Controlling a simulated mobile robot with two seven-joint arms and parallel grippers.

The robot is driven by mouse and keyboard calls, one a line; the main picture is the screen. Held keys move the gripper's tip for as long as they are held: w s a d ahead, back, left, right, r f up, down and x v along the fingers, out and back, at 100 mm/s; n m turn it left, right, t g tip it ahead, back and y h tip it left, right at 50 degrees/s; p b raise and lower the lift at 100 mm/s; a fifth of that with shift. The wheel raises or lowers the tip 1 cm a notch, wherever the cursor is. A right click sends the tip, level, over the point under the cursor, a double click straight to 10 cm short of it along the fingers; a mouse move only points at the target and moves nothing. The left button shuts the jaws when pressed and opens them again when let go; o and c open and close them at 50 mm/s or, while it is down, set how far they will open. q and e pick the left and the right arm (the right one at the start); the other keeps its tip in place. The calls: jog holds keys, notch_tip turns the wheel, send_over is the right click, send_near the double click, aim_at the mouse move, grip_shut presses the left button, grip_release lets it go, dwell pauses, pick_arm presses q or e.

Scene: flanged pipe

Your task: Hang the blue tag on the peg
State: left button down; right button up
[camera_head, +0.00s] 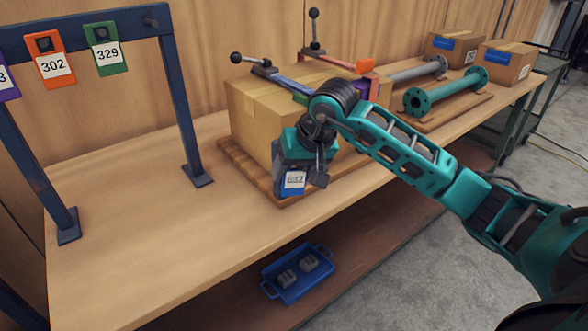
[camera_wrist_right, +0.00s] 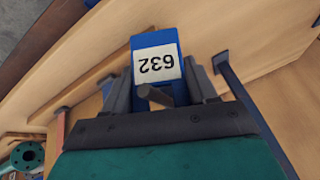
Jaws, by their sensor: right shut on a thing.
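The blue tag (camera_head: 294,181) has a white label and hangs from my right gripper (camera_head: 305,163), in front of the cardboard box. In the right wrist view the blue tag (camera_wrist_right: 156,62) reads 632, upside down in the picture. It sits between the two grey fingers of my right gripper (camera_wrist_right: 160,88), which is shut on it. A bare dark peg (camera_head: 150,21) sticks out at the right end of the blue rack's top bar (camera_head: 135,24). The tag is apart from this peg, lower and to the right. My left gripper is not in view.
An orange tag 302 (camera_head: 57,66) and a green tag 329 (camera_head: 107,56) hang on the rack, with a purple tag at the left edge. The cardboard box (camera_head: 250,108), clamps and a green flanged pipe (camera_head: 445,92) stand right. The table (camera_head: 130,235) before the rack is clear.

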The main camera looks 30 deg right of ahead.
aim_at(300, 183)
jog(key=o, duration=1.1)
jog(key=shift+f, duration=0.15)
jog(key=shift+s+f+b, duration=0.3)
jog(key=shift+f+b, duration=0.4)
jog(key=shift+b, duration=0.1)
jog(key=shift+s+f+b, duration=0.3)
jog(key=shift+f+b, duration=0.4)
jog(key=shift+b, duration=0.1)
jog(key=shift+s, duration=0.15)
jog(key=shift+s+d+b, duration=0.2)
jog(key=shift+s+b, duration=0.8)
jog(key=shift+s, duration=1.2)
jog(key=shift+s+d+b, duration=0.15)
jog(key=shift+s+b, duration=0.85)
jog(key=shift+s, duration=1.2)
